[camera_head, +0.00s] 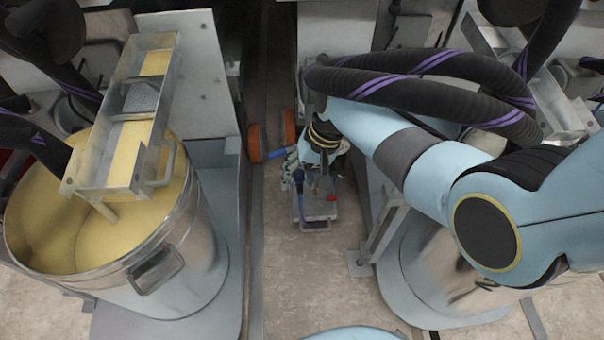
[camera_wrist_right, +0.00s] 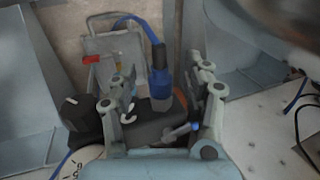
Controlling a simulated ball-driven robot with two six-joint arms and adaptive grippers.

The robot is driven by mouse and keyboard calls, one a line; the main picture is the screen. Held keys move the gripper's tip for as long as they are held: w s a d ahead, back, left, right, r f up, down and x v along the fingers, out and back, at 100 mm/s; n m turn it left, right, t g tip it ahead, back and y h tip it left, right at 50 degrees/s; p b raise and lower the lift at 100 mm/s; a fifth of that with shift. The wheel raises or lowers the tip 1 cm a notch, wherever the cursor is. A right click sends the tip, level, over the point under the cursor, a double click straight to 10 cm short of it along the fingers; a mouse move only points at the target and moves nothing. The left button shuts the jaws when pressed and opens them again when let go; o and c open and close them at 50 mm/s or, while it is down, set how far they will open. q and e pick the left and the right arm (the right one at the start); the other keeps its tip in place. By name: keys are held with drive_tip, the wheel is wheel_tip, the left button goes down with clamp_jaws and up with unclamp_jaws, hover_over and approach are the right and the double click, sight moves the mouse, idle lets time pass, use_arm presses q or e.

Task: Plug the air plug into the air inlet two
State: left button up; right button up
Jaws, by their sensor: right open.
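My right gripper (camera_head: 318,183) reaches down from the right into the narrow aisle in the head view. In the right wrist view the right gripper (camera_wrist_right: 163,78) is open, with one finger on each side of a blue plug (camera_wrist_right: 160,82). The plug has a grey lower end and a blue cable that loops up to the left. In the head view the blue plug (camera_head: 299,178) stands just left of the gripper. A dark box (camera_wrist_right: 147,130) lies below the plug. A smaller blue fitting (camera_wrist_right: 178,132) shows near the right finger. I cannot tell which part is air inlet two. My left gripper is not visible.
A metal frame (camera_head: 318,226) with a red part (camera_head: 331,198) stands beside the gripper. A large drum of yellow liquid (camera_head: 190,225) is at left, another drum (camera_head: 437,265) at right. An orange wheel (camera_head: 290,127) is behind. The aisle floor (camera_head: 305,275) in front is clear.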

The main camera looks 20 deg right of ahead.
drive_tip(key=v, duration=1.2)
